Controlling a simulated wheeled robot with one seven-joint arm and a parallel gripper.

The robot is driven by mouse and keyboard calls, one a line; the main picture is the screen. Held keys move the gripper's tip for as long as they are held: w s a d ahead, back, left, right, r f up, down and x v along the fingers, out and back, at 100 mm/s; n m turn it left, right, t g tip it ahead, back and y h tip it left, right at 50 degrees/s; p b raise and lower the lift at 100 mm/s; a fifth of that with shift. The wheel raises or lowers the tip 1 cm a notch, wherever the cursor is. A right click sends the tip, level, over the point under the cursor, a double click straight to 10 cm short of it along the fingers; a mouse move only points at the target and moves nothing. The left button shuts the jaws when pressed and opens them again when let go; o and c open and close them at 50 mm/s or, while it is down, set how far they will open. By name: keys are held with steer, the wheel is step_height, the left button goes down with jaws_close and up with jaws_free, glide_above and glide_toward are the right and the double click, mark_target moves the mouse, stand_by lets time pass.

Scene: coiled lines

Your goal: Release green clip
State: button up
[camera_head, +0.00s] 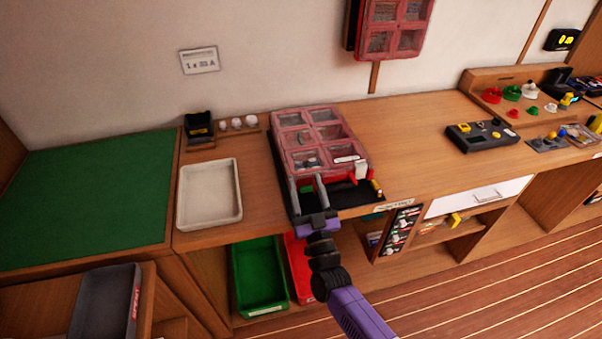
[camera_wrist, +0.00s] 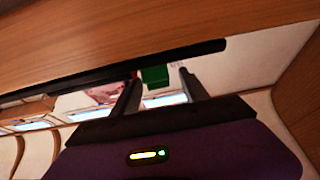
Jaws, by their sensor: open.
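The green clip shows in the wrist view as a small green block (camera_wrist: 155,77) between my two finger tips, with a gap to the right finger. It sits against a long dark edge. In the head view my gripper (camera_head: 307,183) is open over the front black strip of a red-framed case with clear compartments (camera_head: 322,133). I cannot make out the green clip there; my fingers or the case hide it. A white upright piece (camera_head: 361,171) stands on the case's front right, beside a red and yellow piece (camera_head: 376,188).
A white tray (camera_head: 181,212) lies left of the case, with a green mat (camera_head: 90,195) farther left. A green bin (camera_head: 259,275) and a red bin (camera_head: 300,262) are below the bench. A dark device (camera_head: 480,135) stands to the right. The bench between is clear.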

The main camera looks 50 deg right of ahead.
mark_target(307, 186)
steer(key=shift+x, duration=1.55)
steer(key=shift+s+d, duration=0.1)
steer(key=shift+c, duration=0.2)
jaws_close()
